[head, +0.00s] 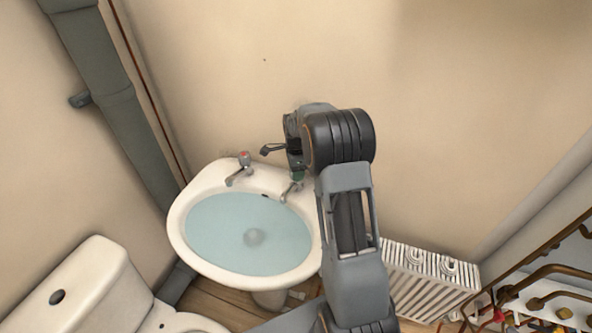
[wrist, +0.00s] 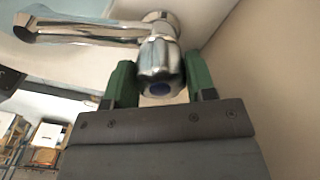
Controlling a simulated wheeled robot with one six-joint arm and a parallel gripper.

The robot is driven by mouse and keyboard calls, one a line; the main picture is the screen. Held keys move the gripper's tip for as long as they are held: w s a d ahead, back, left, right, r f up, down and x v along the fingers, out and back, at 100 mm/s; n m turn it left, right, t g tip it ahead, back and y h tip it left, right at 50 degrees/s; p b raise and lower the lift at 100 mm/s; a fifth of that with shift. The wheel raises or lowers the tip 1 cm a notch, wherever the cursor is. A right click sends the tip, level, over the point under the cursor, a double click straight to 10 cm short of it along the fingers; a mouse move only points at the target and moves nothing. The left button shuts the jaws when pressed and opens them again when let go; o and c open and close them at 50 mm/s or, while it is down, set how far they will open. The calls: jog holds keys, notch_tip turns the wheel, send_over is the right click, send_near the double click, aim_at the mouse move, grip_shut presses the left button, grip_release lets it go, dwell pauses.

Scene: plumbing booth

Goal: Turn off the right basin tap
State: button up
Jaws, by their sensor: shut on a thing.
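The right basin tap (head: 290,190) is chrome and stands at the back right of the white basin (head: 180,232). Its rounded chrome knob (wrist: 160,68) has a blue dot on its end in the wrist view, and its spout (wrist: 85,32) points left there. My gripper (wrist: 160,82) has its two green fingers on opposite sides of this knob and is shut on it. In the head view my gripper (head: 297,177) comes down over the tap from above and hides most of the knob. Whether water runs from the spout cannot be told.
The left tap (head: 240,168) has a red top and stands at the back left of the basin. Pale blue water (head: 225,222) fills the basin. A wall is close behind the taps. A radiator (head: 430,268) is at the right, a toilet (head: 85,290) at the lower left.

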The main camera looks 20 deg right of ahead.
jog(key=o, duration=0.9)
notch_tip(320, 180, up, 14)
jog(key=shift+f, duration=0.1)
dwell(0.6)
